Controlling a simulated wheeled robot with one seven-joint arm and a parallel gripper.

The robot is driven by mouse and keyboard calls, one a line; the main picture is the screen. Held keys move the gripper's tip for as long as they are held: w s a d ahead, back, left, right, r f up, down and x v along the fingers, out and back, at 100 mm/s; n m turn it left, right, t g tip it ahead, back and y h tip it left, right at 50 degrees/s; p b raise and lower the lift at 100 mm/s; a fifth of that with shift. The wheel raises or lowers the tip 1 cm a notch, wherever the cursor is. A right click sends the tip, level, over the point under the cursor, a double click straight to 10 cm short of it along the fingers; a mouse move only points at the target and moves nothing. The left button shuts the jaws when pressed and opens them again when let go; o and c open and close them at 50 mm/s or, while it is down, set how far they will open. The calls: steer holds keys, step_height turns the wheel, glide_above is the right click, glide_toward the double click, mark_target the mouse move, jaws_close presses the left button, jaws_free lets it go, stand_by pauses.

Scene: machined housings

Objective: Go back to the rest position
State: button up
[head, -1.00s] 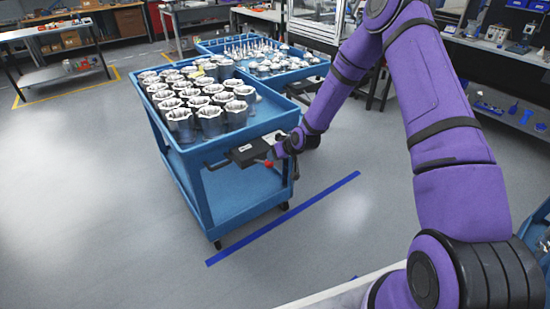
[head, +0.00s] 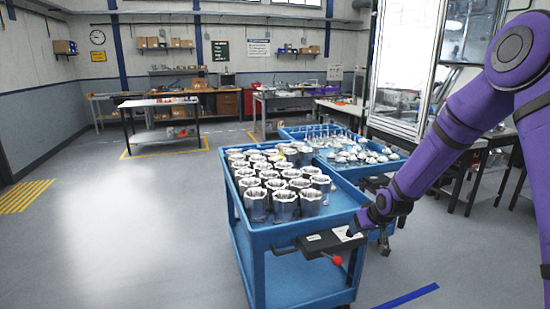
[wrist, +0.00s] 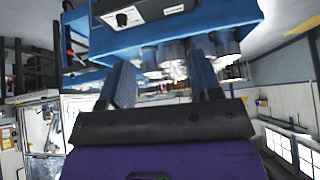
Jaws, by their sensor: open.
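My gripper (wrist: 161,70) is open and empty in the wrist view, its two dark fingers apart with nothing between them. In the head view my arm reaches down from the upper right to the near corner of a blue cart (head: 262,232). My gripper there is small and partly hidden by my wrist. Several metallic housings (head: 283,200) stand upright in rows on the cart's top. Some housings also show, upside down and blurred, beyond the fingers in the wrist view (wrist: 172,58).
A second blue cart (head: 346,170) with small metal parts stands behind. A black box (head: 330,240) and red knob (head: 337,260) sit at the near cart's handle end. A glazed enclosure (head: 402,65) stands right. Floor to the left (head: 120,230) is clear up to a workbench (head: 158,103).

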steer(key=s+d+r+h, duration=0.1)
steer(key=s+r, duration=0.7)
steer(key=r, duration=0.3)
steer(key=s+d+r+h, duration=0.1)
steer(key=s+r, duration=0.7)
steer(key=r, duration=0.4)
steer(key=s+r+m, duration=0.1)
steer(key=s+r, duration=0.2)
steer(key=s, duration=0.9)
steer(key=s+r+m+g, duration=0.1)
steer(key=s+r, duration=0.3)
steer(key=s, duration=0.8)
steer(key=shift+s+d+r+m, duration=0.15)
steer(key=shift+s+m, duration=0.05)
steer(key=shift+m, duration=0.1)
